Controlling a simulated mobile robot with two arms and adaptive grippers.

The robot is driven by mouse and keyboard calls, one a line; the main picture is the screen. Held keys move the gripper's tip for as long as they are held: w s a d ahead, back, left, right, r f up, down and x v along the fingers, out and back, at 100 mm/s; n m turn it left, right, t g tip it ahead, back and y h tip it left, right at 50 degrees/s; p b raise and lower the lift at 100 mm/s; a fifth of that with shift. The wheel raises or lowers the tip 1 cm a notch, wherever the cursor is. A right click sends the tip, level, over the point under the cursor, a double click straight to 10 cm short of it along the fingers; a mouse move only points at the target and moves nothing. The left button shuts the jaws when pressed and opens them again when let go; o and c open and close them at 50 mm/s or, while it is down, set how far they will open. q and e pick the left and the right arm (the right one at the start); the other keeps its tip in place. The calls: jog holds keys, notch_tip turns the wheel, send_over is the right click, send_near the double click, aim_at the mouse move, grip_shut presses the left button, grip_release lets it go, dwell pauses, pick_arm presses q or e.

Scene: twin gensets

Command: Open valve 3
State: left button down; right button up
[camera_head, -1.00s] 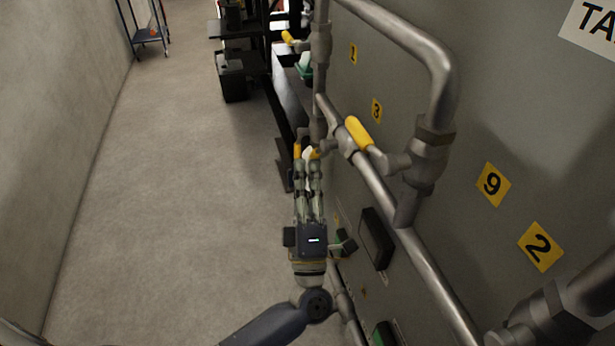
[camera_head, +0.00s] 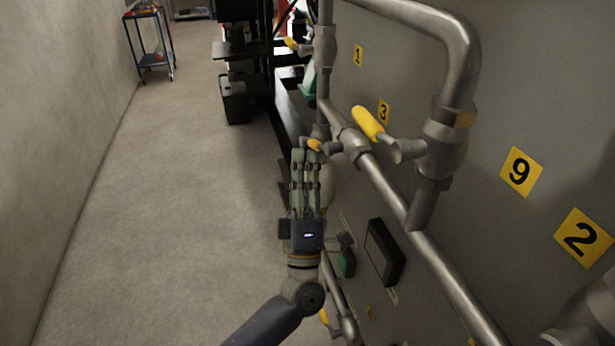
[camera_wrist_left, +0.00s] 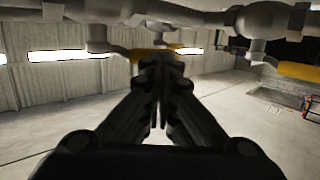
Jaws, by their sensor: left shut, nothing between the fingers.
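My left gripper (camera_head: 306,152) is shut and empty, its fingers pointing up and away along the pipework. A yellow valve handle (camera_head: 314,145) shows just right of its fingertips; the rest of that handle is hidden behind the fingers. A larger yellow handle (camera_head: 367,123) sits closer to me on a neighbouring valve. My right gripper is not in view.
Grey pipes (camera_head: 393,187) run along the panel on the right, with labels 1 (camera_head: 358,56), 9 (camera_head: 521,171) and 2 (camera_head: 584,238). A black box (camera_head: 384,252) juts from the panel. The floor (camera_head: 170,200) on the left is open. A blue cart (camera_head: 149,45) stands far back.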

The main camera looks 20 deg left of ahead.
pick_arm(q)
jog(key=shift+a+x, duration=0.2)
jog(key=shift+x, duration=0.75)
jog(key=shift+r, duration=0.1)
